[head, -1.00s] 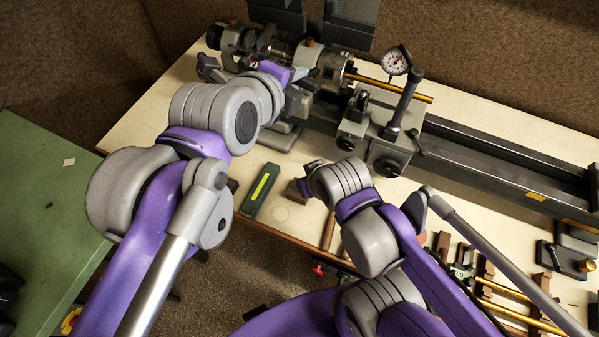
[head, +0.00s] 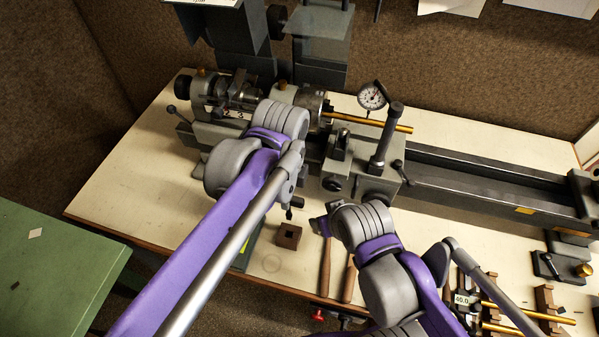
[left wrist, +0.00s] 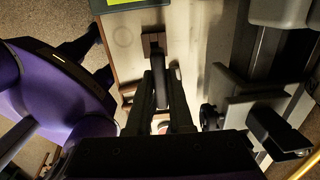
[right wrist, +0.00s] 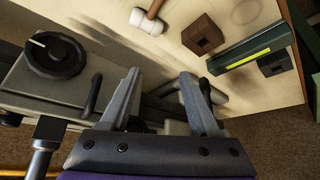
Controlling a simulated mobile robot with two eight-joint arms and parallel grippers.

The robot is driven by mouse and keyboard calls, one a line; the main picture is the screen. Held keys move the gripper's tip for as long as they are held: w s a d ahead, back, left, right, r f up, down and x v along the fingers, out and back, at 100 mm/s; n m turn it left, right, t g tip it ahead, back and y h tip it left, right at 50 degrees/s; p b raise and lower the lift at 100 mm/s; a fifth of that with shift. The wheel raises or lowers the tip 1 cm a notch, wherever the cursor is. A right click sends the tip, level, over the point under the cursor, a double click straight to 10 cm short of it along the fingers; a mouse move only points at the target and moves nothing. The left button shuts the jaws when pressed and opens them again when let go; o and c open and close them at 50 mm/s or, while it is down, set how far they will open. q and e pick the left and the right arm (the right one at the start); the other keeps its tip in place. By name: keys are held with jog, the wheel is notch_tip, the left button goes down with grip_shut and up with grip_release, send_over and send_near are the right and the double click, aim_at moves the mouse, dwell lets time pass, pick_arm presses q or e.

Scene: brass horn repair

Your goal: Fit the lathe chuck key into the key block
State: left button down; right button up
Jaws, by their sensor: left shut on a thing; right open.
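The key block (head: 288,236) is a small brown block with a dark square hole in its top, standing on the bench top. It also shows in the right wrist view (right wrist: 203,35) and the left wrist view (left wrist: 153,39). My left gripper (left wrist: 165,80) is shut on the dark chuck key (left wrist: 158,62). In the head view the key's dark end (head: 289,213) shows just behind the block and looks apart from it; the rest is hidden by my arm. My right gripper (right wrist: 160,82) is open and empty, to the right of the block.
A green box with a yellow stripe (right wrist: 240,60) lies beside the block, partly behind my left arm in the head view. Wooden-handled hammers (head: 325,268) lie right of the block. The lathe carriage (head: 360,180) and dial gauge (head: 371,96) stand behind.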

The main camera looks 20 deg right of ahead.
aim_at(287, 212)
pick_arm(q)
jog(key=shift+a+f+g, duration=0.15)
jog(key=shift+f+g, duration=0.15)
jog(key=shift+s, duration=0.1)
pick_arm(e)
jog(key=shift+d, duration=0.2)
jog(key=shift+s, duration=0.1)
jog(key=shift+f, duration=0.1)
pick_arm(q)
jog(key=shift+f+b, duration=1.55)
jog(key=shift+f, duration=1.35)
pick_arm(e)
jog(key=shift+g, duration=0.3)
jog(key=shift+s+f, duration=0.4)
jog(key=shift+f, duration=0.35)
jog(key=shift+s+f, duration=0.35)
jog(key=shift+f, duration=0.4)
jog(key=shift+s+f, duration=0.4)
jog(key=shift+f, duration=0.35)
pick_arm(q)
jog(key=shift+s+r, duration=0.1)
pick_arm(e)
jog(key=shift+r, duration=0.1)
pick_arm(q)
jog(key=shift+w, duration=0.25)
pick_arm(e)
jog(key=shift+w, duration=0.15)
pick_arm(q)
jog(key=shift+s, duration=0.15)
